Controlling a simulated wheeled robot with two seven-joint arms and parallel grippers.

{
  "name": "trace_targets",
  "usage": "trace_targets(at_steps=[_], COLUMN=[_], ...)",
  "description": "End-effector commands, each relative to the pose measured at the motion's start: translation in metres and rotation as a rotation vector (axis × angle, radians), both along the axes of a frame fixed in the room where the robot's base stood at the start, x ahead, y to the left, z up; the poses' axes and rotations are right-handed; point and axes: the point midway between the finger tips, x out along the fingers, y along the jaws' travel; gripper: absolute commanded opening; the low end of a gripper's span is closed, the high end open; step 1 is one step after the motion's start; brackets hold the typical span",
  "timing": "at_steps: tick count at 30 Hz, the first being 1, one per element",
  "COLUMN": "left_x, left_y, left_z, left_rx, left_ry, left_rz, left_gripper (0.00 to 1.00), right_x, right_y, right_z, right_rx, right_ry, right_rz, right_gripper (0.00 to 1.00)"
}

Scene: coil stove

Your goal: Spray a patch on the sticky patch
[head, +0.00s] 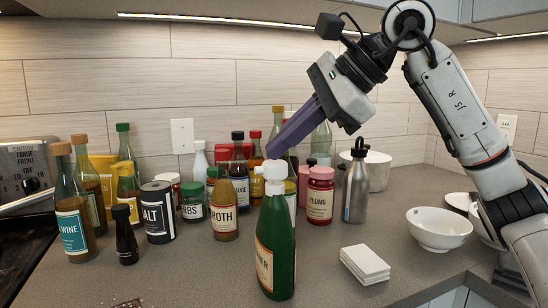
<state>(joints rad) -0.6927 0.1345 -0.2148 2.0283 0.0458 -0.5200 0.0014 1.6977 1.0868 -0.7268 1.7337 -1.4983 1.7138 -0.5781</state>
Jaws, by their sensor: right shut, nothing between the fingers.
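A green bottle (276,250) with a white top (274,178) and a partly visible label stands upright at the front middle of the counter. My right gripper (274,150) reaches down from the upper right with its purple fingers shut and empty. Its fingertips are at or just above the white top in the picture; I cannot tell whether they touch. A small dark, speckled patch (126,303) shows on the counter at the bottom edge, left of the bottle. It may be the sticky patch, and it is cut off by the frame. My left gripper is not in view.
Several bottles and jars crowd behind and left of the green bottle, including a wine bottle (73,215) and a salt jar (158,212). White square pieces (365,264) lie stacked to its right. A white bowl (438,230) stands farther right. The front left counter is mostly clear.

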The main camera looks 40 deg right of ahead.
Motion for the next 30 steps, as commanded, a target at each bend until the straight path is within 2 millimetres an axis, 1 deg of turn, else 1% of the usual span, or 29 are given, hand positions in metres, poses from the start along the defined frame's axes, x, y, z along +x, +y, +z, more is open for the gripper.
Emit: trace_targets(at_steps=[1, 3, 11, 14, 21, 30], left_x=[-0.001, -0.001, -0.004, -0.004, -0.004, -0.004], left_y=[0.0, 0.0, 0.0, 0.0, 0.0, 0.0], left_z=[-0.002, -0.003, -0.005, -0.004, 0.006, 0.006], left_rx=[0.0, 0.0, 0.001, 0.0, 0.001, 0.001], left_ry=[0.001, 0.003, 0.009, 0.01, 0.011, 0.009], left_rz=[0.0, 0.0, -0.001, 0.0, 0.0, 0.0], left_gripper=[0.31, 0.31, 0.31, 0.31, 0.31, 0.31], right_x=[0.0, 0.0, 0.0, 0.0, 0.001, 0.001], right_y=[0.0, 0.0, 0.0, 0.0, -0.001, -0.001], right_z=[-0.005, -0.007, -0.007, -0.006, 0.002, 0.002], right_rx=[-0.002, -0.003, -0.003, -0.003, -0.004, -0.003], right_ry=[0.005, 0.007, 0.008, 0.008, 0.008, 0.006], right_rz=[-0.001, -0.001, -0.001, -0.001, -0.001, -0.001], right_gripper=[0.0, 0.0, 0.0, 0.0, 0.0, 0.0])
